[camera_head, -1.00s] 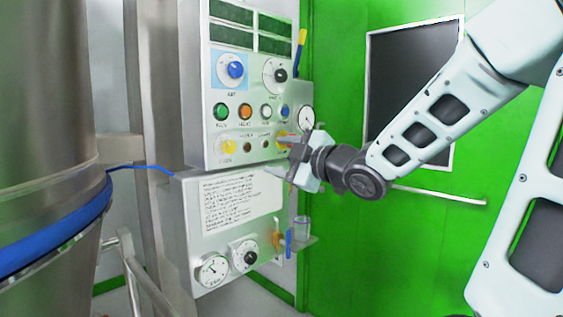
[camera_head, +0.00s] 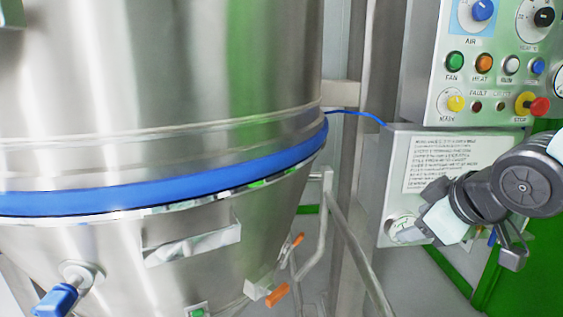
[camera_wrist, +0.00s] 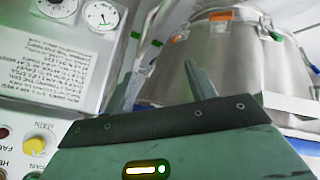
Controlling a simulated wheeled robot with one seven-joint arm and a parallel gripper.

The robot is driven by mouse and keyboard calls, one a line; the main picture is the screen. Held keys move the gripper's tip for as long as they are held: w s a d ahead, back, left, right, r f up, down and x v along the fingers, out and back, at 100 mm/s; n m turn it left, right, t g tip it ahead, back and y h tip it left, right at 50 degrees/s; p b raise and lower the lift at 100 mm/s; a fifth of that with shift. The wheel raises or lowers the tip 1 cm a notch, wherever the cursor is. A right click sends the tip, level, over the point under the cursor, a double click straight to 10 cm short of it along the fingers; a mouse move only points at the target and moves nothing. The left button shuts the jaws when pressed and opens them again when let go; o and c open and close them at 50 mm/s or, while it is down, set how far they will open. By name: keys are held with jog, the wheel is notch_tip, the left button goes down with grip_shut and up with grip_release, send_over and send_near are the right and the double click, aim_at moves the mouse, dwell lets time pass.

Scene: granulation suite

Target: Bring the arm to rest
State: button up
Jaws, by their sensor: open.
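My gripper (camera_head: 408,236) is at the lower right in the head view, in front of the lower panel box. It points left and looks empty. My dark wrist joint and the pale gripper body hide part of that box. In the wrist view my gripper (camera_wrist: 161,80) shows two separated fingers with nothing between them. The steel vessel (camera_wrist: 226,62) appears beyond the fingers there. I cannot tell from the head view whether the fingertips touch the box.
A large steel vessel (camera_head: 170,90) with a blue band (camera_head: 160,197) fills the left. The control panel (camera_head: 440,75) with knobs and a red stop button (camera_head: 540,107) stands above my gripper. The lower box (camera_head: 397,165) carries a printed label (camera_head: 440,160). A rail (camera_head: 350,240) stands between vessel and box.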

jog(key=s+a+f+g+h, duration=0.1)
jog(key=s+a+f+g, duration=0.35)
jog(key=s, duration=0.45)
jog(key=s+a+f+g, duration=0.35)
jog(key=s+a, duration=0.25)
jog(key=s, duration=0.3)
notch_tip(320, 180, up, 18)
jog(key=s+p, duration=0.1)
jog(key=p, duration=1.6)
jog(key=shift+s+a+f+m+g+p, duration=0.2)
jog(key=shift+s+m+g+p, duration=0.1)
jog(key=shift+g+p, duration=0.1)
